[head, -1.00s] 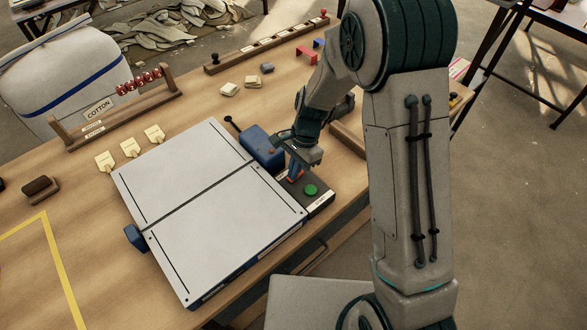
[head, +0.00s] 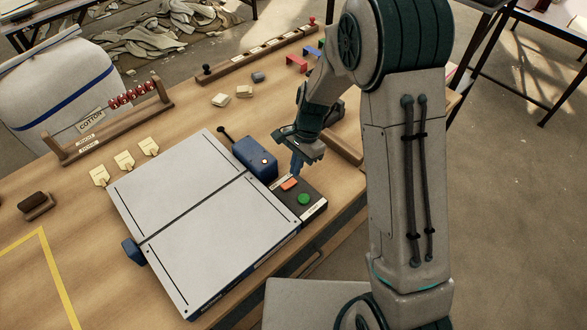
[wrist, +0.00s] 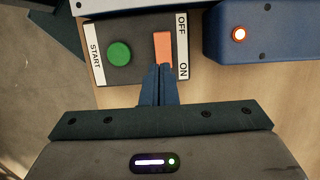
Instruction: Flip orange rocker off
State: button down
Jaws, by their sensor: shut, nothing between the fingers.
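The orange rocker (head: 289,184) sits on a dark control box (head: 316,192) at the right side of the folding board. In the wrist view the rocker (wrist: 163,46) stands between the START label and a strip marked OFF at the top and ON at the bottom. My gripper (head: 296,174) is shut and empty just above and behind the rocker in the head view. In the wrist view its fingertips (wrist: 160,68) are at the ON end of the rocker. I cannot tell whether they touch it. Which way the rocker is tilted is unclear.
A green button (head: 303,199) is beside the rocker. A blue housing (head: 249,155) with a glowing orange-red lamp (head: 264,161) stands close by. The pale two-panel folding board (head: 215,245) fills the near table. A wooden bar (head: 346,149) lies behind my gripper.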

aim_at(287, 187)
jog(key=b+v, duration=0.2)
jog(key=v, duration=0.8)
jog(key=shift+w+d, duration=0.35)
jog(key=shift+f+b, duration=0.1)
jog(key=shift+b, duration=0.2)
jog(key=shift+s+a+r+g+y+b, duration=0.3)
jog(key=shift+s+a+y+b, duration=0.15)
jog(key=shift+b, duration=2.55)
jog(key=shift+f, duration=0.15)
jog(key=x, duration=1.3)
jog(key=shift+s+f+p, duration=0.2)
jog(key=shift+f+p, duration=0.15)
jog(key=shift+f, duration=0.05)
